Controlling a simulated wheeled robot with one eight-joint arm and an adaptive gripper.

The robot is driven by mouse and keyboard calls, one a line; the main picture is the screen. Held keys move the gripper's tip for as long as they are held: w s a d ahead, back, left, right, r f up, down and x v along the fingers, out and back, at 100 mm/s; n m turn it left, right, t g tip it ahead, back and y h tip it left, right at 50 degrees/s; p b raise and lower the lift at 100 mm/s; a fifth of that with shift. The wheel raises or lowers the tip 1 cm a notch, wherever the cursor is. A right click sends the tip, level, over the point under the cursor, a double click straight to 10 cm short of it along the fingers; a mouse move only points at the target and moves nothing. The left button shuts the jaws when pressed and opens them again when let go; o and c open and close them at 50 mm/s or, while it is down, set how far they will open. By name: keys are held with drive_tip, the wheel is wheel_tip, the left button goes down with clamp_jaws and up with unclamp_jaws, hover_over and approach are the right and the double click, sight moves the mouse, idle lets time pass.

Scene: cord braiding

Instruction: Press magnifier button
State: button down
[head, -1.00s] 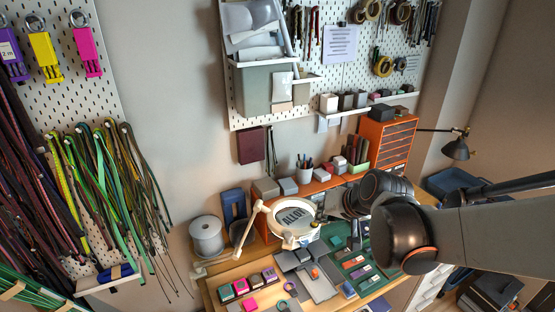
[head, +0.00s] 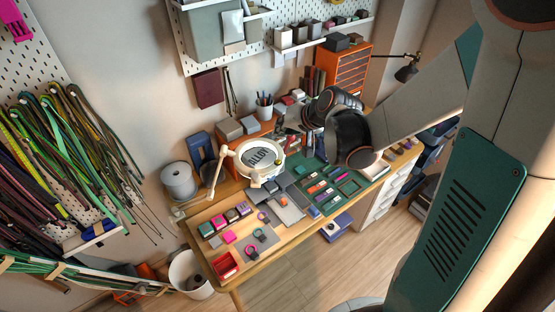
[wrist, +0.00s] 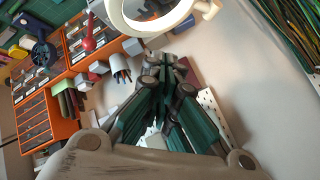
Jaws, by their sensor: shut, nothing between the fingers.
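The magnifier (head: 247,172) is a white ring lamp on a jointed cream arm, standing over the desk's left half in the head view. Lettering shows through its lens. A small yellowish spot sits at the lens's right side; I cannot tell whether it is the button. In the wrist view the white ring (wrist: 150,27) crosses the top edge, partly cut off. My gripper (wrist: 170,62) is shut and empty, with its fingertips pointing up toward the ring, apart from it in the picture. In the head view my dark wrist is right of the magnifier and mostly hides the fingers.
The wooden desk (head: 243,274) holds small coloured boxes, grey trays and a green mat. An orange drawer unit (head: 343,70) stands at the back right, a pen cup (head: 264,107) behind the magnifier. Hanging cords fill the left wall.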

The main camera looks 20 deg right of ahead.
drive_tip(key=shift+f, duration=0.1)
drive_tip(key=b, duration=0.6)
hover_over(280, 162)
drive_tip(key=f, duration=0.5)
drive_tip(key=w+f, duration=0.1)
drive_tip(key=f, duration=0.1)
drive_tip(key=shift+d+f, duration=0.15)
drive_tip(key=shift+d, duration=0.05)
drive_tip(key=shift+s+f+b, duration=0.1)
drive_tip(key=shift+f+b, duration=0.4)
drive_tip(key=shift+f, duration=0.15)
drive_tip(key=shift+f+b, duration=0.45)
drive_tip(key=shift+b, duration=0.05)
drive_tip(key=shift+f+b, duration=0.35)
drive_tip(key=shift+b, duration=0.05)
idle(0.7)
drive_tip(key=shift+r, duration=0.1)
drive_tip(key=shift+r+p, duration=0.5)
drive_tip(key=shift+r, duration=0.25)
